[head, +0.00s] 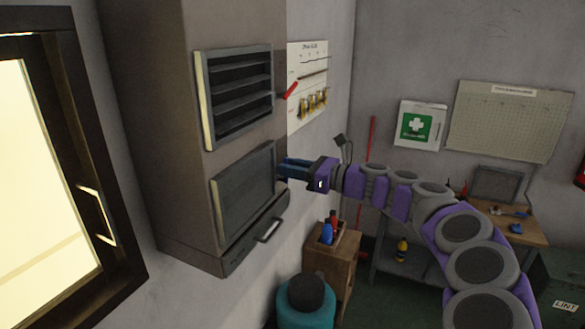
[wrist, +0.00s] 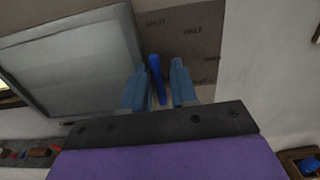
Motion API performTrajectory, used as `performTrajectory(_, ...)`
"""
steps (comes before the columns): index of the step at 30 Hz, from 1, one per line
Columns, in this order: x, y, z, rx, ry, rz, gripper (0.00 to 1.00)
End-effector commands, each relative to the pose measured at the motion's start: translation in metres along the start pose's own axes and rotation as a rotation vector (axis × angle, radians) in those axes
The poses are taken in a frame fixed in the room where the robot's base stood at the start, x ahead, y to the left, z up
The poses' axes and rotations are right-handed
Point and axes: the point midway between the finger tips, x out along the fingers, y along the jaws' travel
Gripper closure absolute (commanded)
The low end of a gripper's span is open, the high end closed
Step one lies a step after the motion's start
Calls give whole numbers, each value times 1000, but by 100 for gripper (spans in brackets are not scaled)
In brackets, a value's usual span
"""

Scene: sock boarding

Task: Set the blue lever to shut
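The blue lever (wrist: 157,74) is on the side face of the tall grey-brown cabinet (head: 160,130). In the wrist view it stands between the two blue fingers of my gripper (wrist: 159,88), and its upper end points roughly toward the printed word SHUT (wrist: 155,22). The word HALF (wrist: 193,31) is to the right, and a third label lower right is partly hidden by a finger. The fingers are apart, with a gap visible on the lever's right; contact on the left is unclear. In the head view my gripper (head: 293,168) reaches the cabinet's side and hides the lever.
A red lever (head: 291,90) sticks out higher on the cabinet's side. The cabinet front has a louvred panel (head: 238,95), a flat panel (head: 245,192) and a handle (head: 269,230). A small wooden stand (head: 331,262) and a teal bin (head: 306,306) are below.

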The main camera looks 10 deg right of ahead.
Motion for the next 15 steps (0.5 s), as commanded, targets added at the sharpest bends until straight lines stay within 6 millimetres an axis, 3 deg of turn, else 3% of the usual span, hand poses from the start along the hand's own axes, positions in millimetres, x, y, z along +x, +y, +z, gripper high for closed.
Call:
performTrajectory(11,-4,0,2,-1,-4,-1,64)
performTrajectory(15,-19,0,3,-2,-5,-5,64)
